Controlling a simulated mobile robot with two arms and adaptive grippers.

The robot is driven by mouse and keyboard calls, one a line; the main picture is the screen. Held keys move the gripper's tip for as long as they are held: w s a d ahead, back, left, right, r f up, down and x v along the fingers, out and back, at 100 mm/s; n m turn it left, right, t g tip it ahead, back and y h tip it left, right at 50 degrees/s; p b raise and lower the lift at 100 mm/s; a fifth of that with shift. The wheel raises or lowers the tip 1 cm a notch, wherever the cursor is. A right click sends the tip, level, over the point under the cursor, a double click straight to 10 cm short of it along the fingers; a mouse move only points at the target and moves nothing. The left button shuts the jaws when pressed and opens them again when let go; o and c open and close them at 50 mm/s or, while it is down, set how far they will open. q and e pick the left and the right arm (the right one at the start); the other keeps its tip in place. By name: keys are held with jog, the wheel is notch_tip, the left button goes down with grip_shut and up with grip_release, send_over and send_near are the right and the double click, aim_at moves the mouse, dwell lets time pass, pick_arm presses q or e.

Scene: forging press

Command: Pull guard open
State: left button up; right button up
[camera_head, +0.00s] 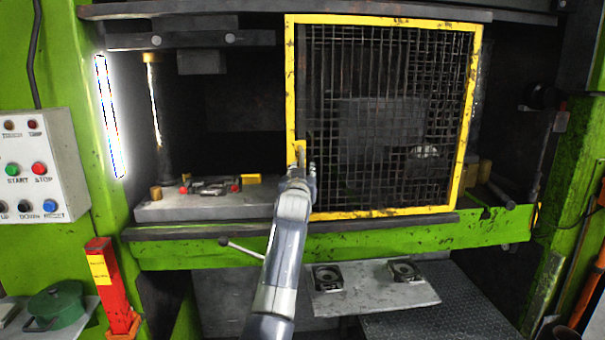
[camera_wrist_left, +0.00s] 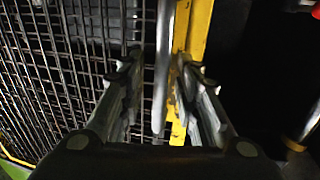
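The guard (camera_head: 380,20) is a dark mesh panel in a scuffed yellow frame. It covers the right part of the press opening; the left part is uncovered. My left gripper (camera_head: 302,168) is at the lower half of the guard's left frame edge. In the left wrist view, its two fingers (camera_wrist_left: 158,75) are apart, with a grey vertical bar (camera_wrist_left: 162,60), seemingly the guard's handle, between them. The yellow frame (camera_wrist_left: 199,30) shows just behind the right finger. I cannot tell whether either finger touches the bar. My right gripper is out of view.
Left of the guard, a grey bed (camera_head: 215,206) holds small metal, red and yellow parts. A control box (camera_head: 38,168) with buttons is at the far left, above a red post (camera_head: 113,285).

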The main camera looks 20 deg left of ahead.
pick_arm(q)
jog(key=shift+r, duration=0.15)
jog(key=v, duration=1.2)
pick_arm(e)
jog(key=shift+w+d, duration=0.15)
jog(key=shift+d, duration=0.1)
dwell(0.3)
